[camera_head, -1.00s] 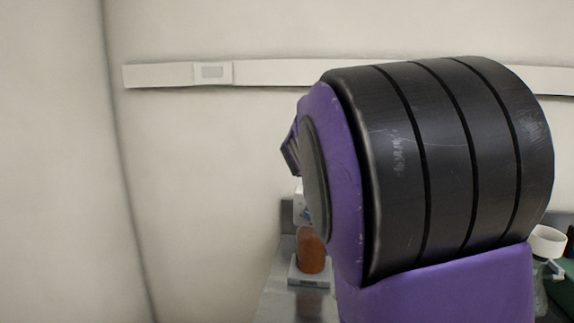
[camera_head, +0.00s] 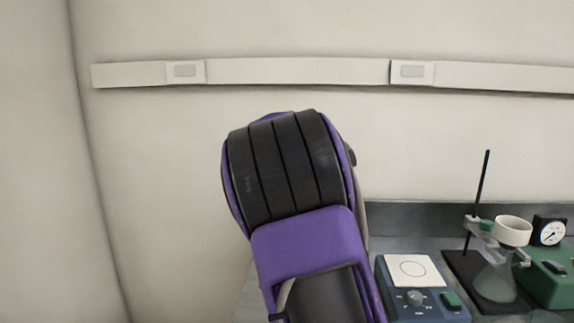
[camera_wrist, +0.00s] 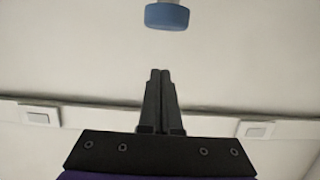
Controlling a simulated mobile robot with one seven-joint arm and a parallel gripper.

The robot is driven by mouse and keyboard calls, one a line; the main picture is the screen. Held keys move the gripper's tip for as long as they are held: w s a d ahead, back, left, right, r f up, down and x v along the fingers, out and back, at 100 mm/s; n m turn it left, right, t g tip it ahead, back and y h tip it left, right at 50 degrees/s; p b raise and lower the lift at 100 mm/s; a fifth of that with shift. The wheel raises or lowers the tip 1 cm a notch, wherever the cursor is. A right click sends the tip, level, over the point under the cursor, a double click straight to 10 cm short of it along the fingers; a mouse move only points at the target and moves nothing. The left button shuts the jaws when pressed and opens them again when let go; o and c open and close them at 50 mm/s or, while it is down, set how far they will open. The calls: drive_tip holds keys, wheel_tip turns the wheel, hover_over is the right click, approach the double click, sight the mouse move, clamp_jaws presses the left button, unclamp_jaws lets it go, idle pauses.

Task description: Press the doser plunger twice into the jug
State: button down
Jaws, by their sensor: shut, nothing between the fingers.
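A blue cap (camera_wrist: 166,17) with a pale piece above it shows at the top of the wrist view; it looks like the doser plunger. My gripper (camera_wrist: 160,72) is shut and empty, its black fingers together and pointing toward the blue cap, with a visible gap between them in the picture. In the head view my arm covers the place of the brown bottle, and the gripper is hidden behind it. I cannot make out the jug in either current view.
A blue-grey hotplate stirrer (camera_head: 412,270) stands right of my arm. Further right are a stand with a white funnel (camera_head: 513,231) over a glass flask (camera_head: 495,280), and a green device with a gauge (camera_head: 550,232). A socket rail (camera_head: 300,71) runs along the wall.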

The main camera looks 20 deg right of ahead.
drive_tip(key=shift+w+d+f, duration=0.15)
drive_tip(key=shift+f, duration=0.9)
drive_tip(key=shift+f+b, duration=0.6)
drive_tip(key=shift+f, duration=0.4)
